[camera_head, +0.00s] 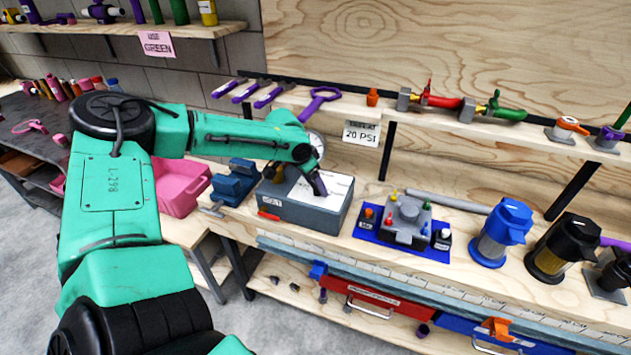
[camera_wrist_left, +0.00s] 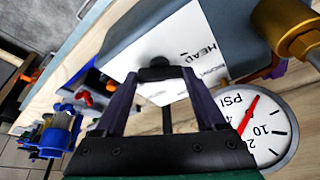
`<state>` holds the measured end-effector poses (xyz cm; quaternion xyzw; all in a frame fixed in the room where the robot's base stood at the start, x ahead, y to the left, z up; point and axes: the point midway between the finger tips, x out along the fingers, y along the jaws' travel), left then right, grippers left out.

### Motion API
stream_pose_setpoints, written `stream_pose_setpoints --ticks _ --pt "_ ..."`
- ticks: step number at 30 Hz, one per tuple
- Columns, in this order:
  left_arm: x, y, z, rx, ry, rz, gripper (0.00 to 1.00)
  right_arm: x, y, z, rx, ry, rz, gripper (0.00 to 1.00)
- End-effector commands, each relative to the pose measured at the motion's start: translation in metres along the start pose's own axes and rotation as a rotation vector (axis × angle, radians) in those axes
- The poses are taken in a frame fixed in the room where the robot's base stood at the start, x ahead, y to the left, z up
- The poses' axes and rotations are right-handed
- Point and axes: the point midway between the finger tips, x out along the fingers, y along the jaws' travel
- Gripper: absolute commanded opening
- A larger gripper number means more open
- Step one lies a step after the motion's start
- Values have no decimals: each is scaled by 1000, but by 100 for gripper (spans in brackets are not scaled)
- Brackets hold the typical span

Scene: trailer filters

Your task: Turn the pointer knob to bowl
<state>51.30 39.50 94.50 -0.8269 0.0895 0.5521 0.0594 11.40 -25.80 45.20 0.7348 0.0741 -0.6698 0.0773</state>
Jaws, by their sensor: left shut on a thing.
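My left gripper (camera_head: 319,187) reaches down over the grey box (camera_head: 300,215) with the white sloped label panel on the bench. In the left wrist view its two purple fingers (camera_wrist_left: 162,76) are shut on the black pointer knob (camera_wrist_left: 158,66), which stands on the white panel (camera_wrist_left: 190,45). The word HEAD is readable on the panel beside the knob; other lettering is partly covered. In the head view the knob is hidden by the gripper, and I cannot tell where its pointer aims. My right gripper is not in view.
A round PSI gauge (camera_wrist_left: 262,130) and a brass fitting (camera_wrist_left: 285,25) are close to the gripper in the left wrist view. A blue vise (camera_head: 235,182) stands left of the box. A blue mat (camera_head: 430,252) with a grey fixture (camera_head: 407,220) lies right. A shelf (camera_head: 440,118) runs behind.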

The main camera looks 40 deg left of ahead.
Motion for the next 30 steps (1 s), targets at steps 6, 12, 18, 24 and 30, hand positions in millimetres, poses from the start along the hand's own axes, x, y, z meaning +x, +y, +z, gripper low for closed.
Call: stream_pose_setpoints --ticks 6,12,18,24,30 --pt "3 -2 1 142 1 61 17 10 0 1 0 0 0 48" --pt "3 -3 1 237 1 100 17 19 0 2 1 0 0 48" --pt "2 -3 0 287 -1 119 17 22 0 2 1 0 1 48" --pt "1 -3 0 299 -2 124 17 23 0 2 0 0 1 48" --pt "1 -3 0 299 -3 124 17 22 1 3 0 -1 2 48"
